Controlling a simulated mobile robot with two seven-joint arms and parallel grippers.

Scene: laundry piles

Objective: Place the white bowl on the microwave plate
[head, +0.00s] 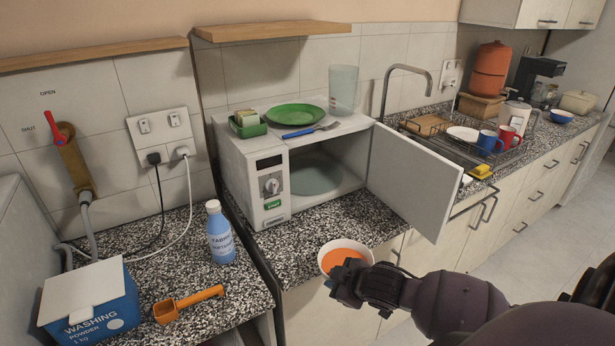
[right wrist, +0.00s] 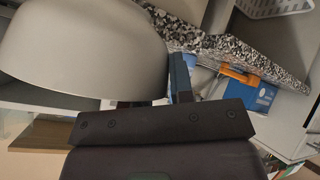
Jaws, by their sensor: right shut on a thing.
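The white bowl (head: 341,244), orange inside, is held in front of the counter edge, below the microwave. My right gripper (head: 350,280) is shut on its near side. In the right wrist view the bowl's grey-looking outside (right wrist: 80,50) fills the upper left, against the gripper (right wrist: 160,95). The bowl looks roughly upright in the head view. The microwave (head: 263,170) stands on the counter with its door (head: 412,180) swung wide open to the right. The microwave plate (head: 315,178) shows inside and looks empty. My left gripper is not in view.
A green plate (head: 297,114), a fork with a blue handle (head: 299,133) and a clear cup (head: 343,89) sit on the microwave. The speckled counter (head: 335,222) before it is clear. A blue bottle (head: 220,235), orange scoop (head: 188,302) and washing powder box (head: 92,303) stand left.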

